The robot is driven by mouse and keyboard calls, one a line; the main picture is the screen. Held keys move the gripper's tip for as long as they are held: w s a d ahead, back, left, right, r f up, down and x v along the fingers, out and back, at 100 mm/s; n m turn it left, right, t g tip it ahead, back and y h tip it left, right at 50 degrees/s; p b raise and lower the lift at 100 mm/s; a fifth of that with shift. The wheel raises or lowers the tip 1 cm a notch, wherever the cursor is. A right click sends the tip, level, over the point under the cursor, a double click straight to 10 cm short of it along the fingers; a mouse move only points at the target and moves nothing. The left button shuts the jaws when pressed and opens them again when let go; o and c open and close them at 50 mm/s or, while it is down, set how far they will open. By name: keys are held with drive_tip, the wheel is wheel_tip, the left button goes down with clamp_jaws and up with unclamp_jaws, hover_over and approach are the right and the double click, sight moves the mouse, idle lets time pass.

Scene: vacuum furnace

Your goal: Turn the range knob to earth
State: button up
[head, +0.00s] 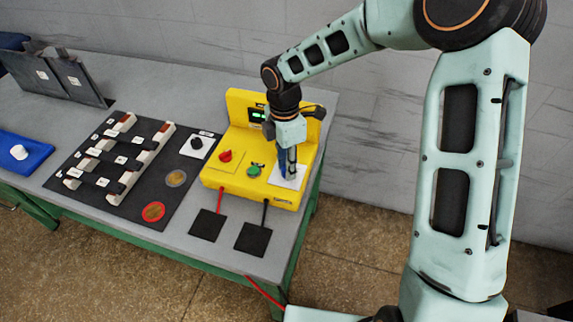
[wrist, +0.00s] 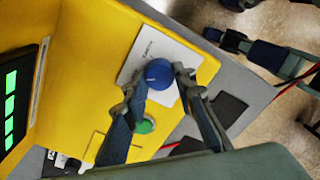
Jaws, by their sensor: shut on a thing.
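The yellow tester box (head: 260,195) stands on the grey bench, with a lit green display (head: 257,115). A blue knob (wrist: 158,73) sits on a white plate (wrist: 141,55) on its panel; the plate shows in the head view (head: 298,183) too. I take this as the range knob. My gripper (wrist: 159,82) is shut on the blue knob, one finger on each side. In the head view my gripper (head: 287,176) points down over the plate and mostly hides the knob. The plate's lettering is too small to read, and I cannot tell where the knob points.
Red and black leads run to dark pads (head: 207,225) in front. A black board (head: 120,165) with several blocks lies left. The bench's right edge is close to the box.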

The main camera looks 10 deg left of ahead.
drive_tip(key=m+b, duration=0.2)
drive_tip(key=m, duration=0.5)
drive_tip(key=shift+w, duration=0.1)
drive_tip(key=m+b, duration=0.2)
drive_tip(key=m, duration=0.4)
drive_tip(key=shift+y, duration=0.4)
drive_tip(key=shift+w+m+b, duration=0.1)
drive_tip(key=shift+m+b, duration=0.2)
drive_tip(key=shift+m, duration=0.1)
drive_tip(key=o, duration=1.2)
drive_tip(key=shift+c, duration=0.2)
wheel_tip(320, 180, up, 12)
drive_tip(key=shift+w+d, duration=0.2)
drive_tip(key=shift+w, duration=0.05)
